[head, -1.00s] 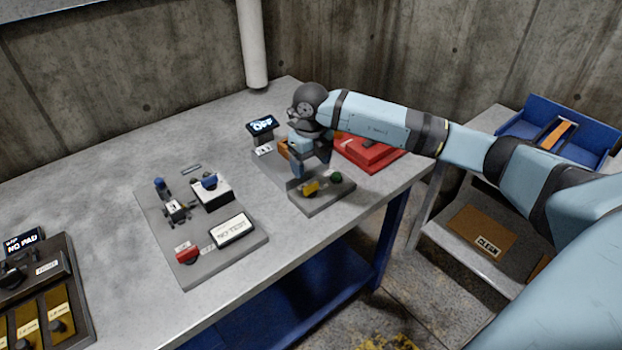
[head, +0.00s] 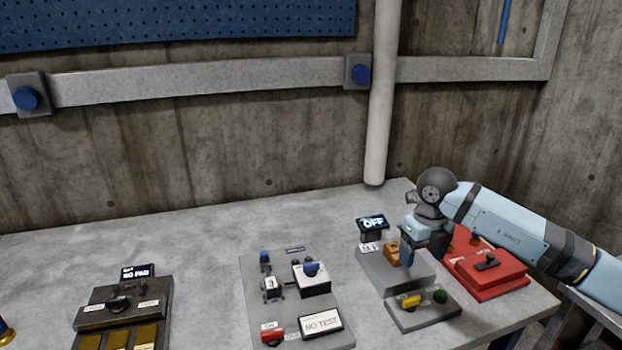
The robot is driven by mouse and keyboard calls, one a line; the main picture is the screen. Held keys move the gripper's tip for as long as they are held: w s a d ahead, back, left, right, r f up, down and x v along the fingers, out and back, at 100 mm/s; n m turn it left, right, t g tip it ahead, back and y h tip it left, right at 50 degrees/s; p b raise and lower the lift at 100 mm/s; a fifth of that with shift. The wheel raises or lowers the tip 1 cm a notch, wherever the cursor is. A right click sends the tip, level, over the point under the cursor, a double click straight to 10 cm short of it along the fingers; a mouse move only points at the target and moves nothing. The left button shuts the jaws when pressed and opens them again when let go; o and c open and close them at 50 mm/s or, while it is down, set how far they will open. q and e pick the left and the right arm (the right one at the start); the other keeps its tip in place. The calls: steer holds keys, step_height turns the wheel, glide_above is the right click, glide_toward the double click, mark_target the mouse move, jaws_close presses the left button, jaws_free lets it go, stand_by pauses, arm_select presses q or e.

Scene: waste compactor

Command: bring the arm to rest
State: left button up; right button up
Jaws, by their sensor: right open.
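My right arm comes in from the right side of the head view, over the workbench (head: 180,225). My right gripper (head: 412,258) is open and points down over a grey station with a small display (head: 372,223) reading OFF. An orange-brown block (head: 391,253) sits just left of its fingers. I cannot tell whether they touch. A control plate (head: 424,309) with a yellow handle and a green button is in front of the gripper. My left gripper is not in view.
A red box (head: 488,268) stands close to the right of the gripper. A grey panel (head: 262,318) with switches and a NO TEST plate lies to the left. A NO PAD station (head: 125,302) is farther left. A white pipe (head: 380,110) rises behind the bench.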

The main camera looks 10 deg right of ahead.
steer(key=s+a+m+t+y+p, duration=0.25)
steer(key=s+a+y, duration=0.35)
steer(key=a+y, duration=0.55)
steer(key=s+a+m+t+y+p, duration=0.1)
steer(key=s+a+m+y+p, duration=0.3)
steer(key=a+y, duration=0.75)
steer(key=s+d+f+m+t+h+p, duration=0.2)
steer(key=s+f+m+h, duration=0.6)
steer(key=m, duration=0.5)
steer(key=s+d+f+m+t+h+p, duration=0.3)
steer(key=s+f+m+h, duration=0.6)
steer(key=m+h, duration=0.3)
steer(key=shift+d+f+m+t, duration=0.3)
steer(key=shift+d+m+t, duration=0.25)
steer(key=shift+m+t, duration=0.6)
steer(key=shift+s, duration=0.1)
